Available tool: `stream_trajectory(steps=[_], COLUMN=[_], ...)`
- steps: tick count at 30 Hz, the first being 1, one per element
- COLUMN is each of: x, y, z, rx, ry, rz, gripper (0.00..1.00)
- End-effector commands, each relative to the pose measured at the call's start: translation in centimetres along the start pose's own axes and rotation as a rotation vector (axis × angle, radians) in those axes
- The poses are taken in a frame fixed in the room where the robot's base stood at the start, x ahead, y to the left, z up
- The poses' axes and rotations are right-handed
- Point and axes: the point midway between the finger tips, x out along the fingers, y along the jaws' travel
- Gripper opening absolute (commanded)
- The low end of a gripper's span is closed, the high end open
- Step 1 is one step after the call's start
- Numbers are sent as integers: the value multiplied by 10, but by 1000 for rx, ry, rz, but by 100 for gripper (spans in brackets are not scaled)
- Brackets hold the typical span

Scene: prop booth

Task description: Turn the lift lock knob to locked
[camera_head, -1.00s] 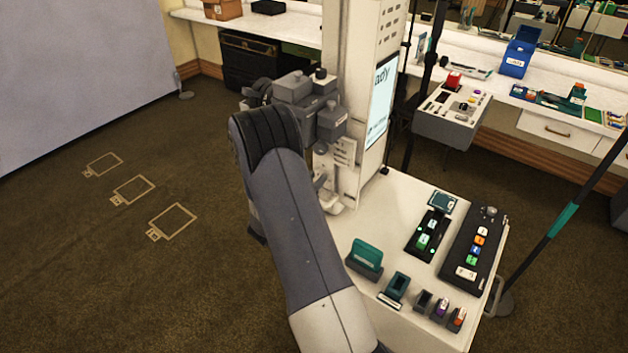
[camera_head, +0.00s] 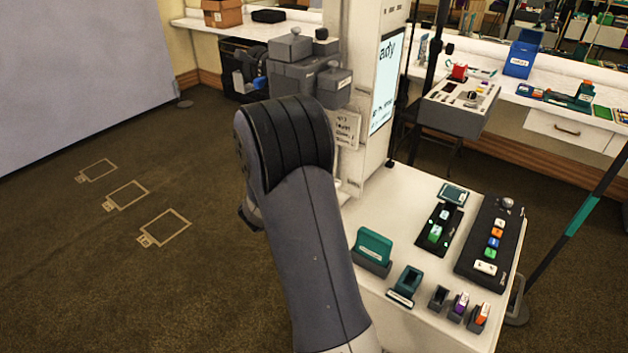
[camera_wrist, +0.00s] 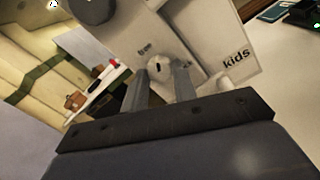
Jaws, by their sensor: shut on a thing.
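In the wrist view, the lift lock knob (camera_wrist: 157,66), a small off-white round piece with a dark slot mark, sits on the pale face of the column. My gripper (camera_wrist: 162,78) reaches it with one grey finger on each side, shut on the knob. The fingers hide part of its lower edge. In the head view, my arm covers the knob and my gripper. The white column (camera_head: 367,100) stands behind my arm there.
A white worktop (camera_head: 385,208) joins the column at right, with a teal block (camera_head: 374,247) and a black button panel (camera_head: 491,241). A grey control box (camera_head: 459,106) stands behind. A dark pole (camera_head: 573,228) slants at far right. The floor at left is open, with taped outlines.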

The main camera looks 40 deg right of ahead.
Motion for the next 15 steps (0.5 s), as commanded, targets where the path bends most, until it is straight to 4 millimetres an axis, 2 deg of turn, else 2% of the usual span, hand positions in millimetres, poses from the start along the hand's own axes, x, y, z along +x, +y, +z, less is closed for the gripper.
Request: stream_trajectory(steps=[1,15], x=[0,0], y=[-4,-4], z=[-8,-9], rx=[47,460], ry=[-4,-15], rz=[1,-1], gripper=[4,4])
